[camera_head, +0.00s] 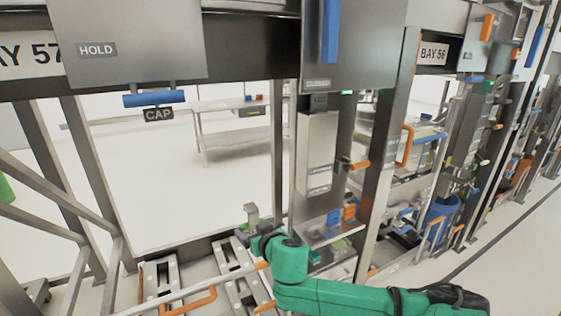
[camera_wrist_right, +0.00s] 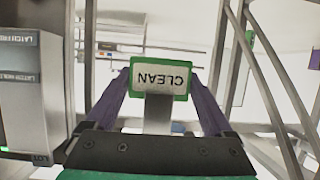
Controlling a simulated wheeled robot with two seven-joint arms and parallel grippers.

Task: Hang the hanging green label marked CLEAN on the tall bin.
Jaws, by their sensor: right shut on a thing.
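My right gripper (camera_wrist_right: 160,92) shows in the right wrist view with two purple fingers. It is shut on the green-bordered label (camera_wrist_right: 160,68), whose white face reads CLEAN upside down in that view. A grey strip runs from the label down toward the palm between the fingers. In the head view my green right arm reaches in from the lower right, and the right gripper (camera_head: 258,238) is at its left end, in front of the rack. The label's face does not show there. I cannot pick out the tall bin with certainty. My left gripper is not in view.
A steel rack with posts and a HOLD panel (camera_head: 132,40) stands ahead. A blue bar with a CAP tag (camera_head: 159,114) hangs below it. Slotted plates with orange handles (camera_head: 187,303) lie low in front. A blue container (camera_head: 440,212) stands right. Open floor lies behind the rack.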

